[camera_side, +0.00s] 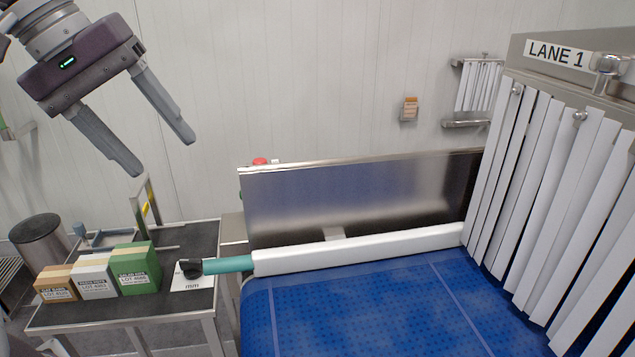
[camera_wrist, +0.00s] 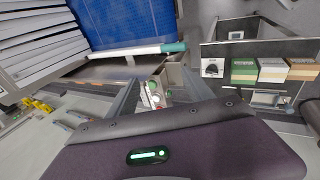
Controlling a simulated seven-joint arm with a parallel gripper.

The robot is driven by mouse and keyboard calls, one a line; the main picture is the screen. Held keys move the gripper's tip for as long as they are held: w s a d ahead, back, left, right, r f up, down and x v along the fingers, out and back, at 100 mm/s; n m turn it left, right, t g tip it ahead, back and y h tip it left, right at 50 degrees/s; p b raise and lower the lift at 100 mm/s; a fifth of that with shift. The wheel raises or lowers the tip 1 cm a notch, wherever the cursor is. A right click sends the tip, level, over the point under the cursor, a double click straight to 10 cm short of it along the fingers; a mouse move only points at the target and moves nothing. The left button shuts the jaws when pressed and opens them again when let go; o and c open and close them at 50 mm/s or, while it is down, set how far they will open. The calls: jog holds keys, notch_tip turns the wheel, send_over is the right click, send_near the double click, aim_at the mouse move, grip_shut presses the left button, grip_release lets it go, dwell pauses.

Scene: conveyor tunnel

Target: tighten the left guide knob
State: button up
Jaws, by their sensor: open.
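A black knob (camera_side: 190,268) sits at the left end of the guide rail, beside its teal end piece (camera_side: 228,265) and over a white card marked "mm". The knob also shows in the wrist view (camera_wrist: 211,69). I cannot tell whether it is loose or tight. The white guide rail (camera_side: 355,249) runs along the back of the blue belt. My gripper (camera_side: 164,158) is open and empty, in the air above and to the left of the knob, well apart from it. In the wrist view, nothing is between its fingers except distant background.
A green carton (camera_side: 137,269), a white carton (camera_side: 96,276) and a tan carton (camera_side: 56,284) stand on the dark-topped cart left of the knob. A metal plate (camera_side: 340,200) stands behind the rail. White strip curtains (camera_side: 550,190) hang at the right under "LANE 1".

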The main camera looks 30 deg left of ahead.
jog(key=w+d+f+n+g, duration=0.1)
jog(key=w+d+f+n, duration=0.15)
jog(key=w+n, duration=0.8)
jog(key=w+d+f+n, duration=0.2)
jog(key=w+d+n, duration=0.2)
jog(key=w+n, duration=0.65)
jog(key=w+f+m, duration=0.1)
jog(key=f, duration=0.2)
jog(key=w+d+f+m, duration=0.1)
jog(key=f, duration=0.3)
jog(key=w+f+m, duration=0.1)
jog(key=w+f, duration=0.1)
jog(key=f, duration=0.1)
jog(key=shift+d+f, duration=0.25)
jog(key=shift+f, duration=0.15)
grip_shut()
